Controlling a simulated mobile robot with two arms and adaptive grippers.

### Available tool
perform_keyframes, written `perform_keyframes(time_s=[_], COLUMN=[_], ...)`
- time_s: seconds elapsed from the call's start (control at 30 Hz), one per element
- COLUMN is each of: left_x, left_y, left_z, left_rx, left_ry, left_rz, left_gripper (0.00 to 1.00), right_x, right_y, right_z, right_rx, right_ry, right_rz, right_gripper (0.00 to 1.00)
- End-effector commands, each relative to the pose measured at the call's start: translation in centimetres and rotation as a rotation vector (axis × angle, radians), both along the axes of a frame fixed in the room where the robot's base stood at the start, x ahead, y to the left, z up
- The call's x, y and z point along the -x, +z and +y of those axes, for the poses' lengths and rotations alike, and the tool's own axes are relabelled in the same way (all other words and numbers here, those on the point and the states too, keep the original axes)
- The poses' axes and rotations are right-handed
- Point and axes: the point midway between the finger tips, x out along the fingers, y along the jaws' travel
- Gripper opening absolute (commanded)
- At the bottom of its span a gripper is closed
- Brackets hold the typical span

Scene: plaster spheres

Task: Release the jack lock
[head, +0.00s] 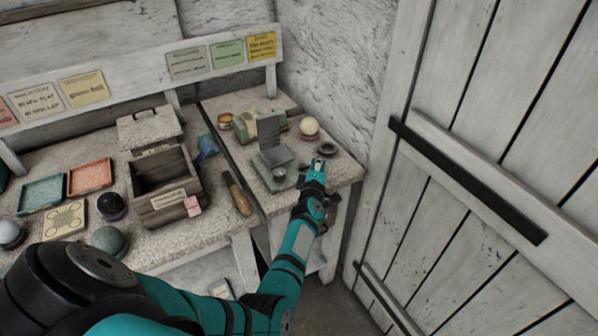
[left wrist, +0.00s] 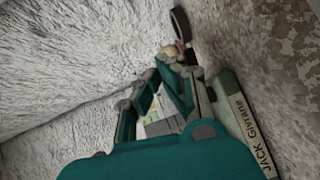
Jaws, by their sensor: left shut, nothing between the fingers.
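A grey-green device (head: 268,130) with an upright plate and a low base stands on the right-hand bench; I take it to be the jack. A small round metal part (head: 279,173) sits at its front. In the left wrist view a green edge (left wrist: 243,122) bears a label reading "JACK" and a second word. I cannot make out which part is the lock. My left gripper (head: 319,164) is shut and empty, just right of the device's base and in front of a dark ring (head: 328,149). Its fingers (left wrist: 168,75) hide part of the bench in the left wrist view.
A cream sphere (head: 309,126) stands behind the ring, near the plaster wall. A wooden-handled tool (head: 237,193) lies at the left of the device. A wooden box (head: 165,183) stands further left. The plank door (head: 480,170) is close on the right.

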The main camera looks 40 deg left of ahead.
Motion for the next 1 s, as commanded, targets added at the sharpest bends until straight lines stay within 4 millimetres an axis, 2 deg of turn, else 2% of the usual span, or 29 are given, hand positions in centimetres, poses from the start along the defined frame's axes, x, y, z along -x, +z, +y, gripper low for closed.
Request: perform_keyframes(time_s=[1.0], left_x=[-1.5], left_y=[-0.1], left_z=[0.3], left_rx=[0.0], left_ry=[0.0], left_rz=[0.001], left_gripper=[0.0], right_x=[0.1], right_y=[-1.1], right_z=[-0.7], right_rx=[0.009], right_ry=[0.003], right_rz=[0.001], right_gripper=[0.4])
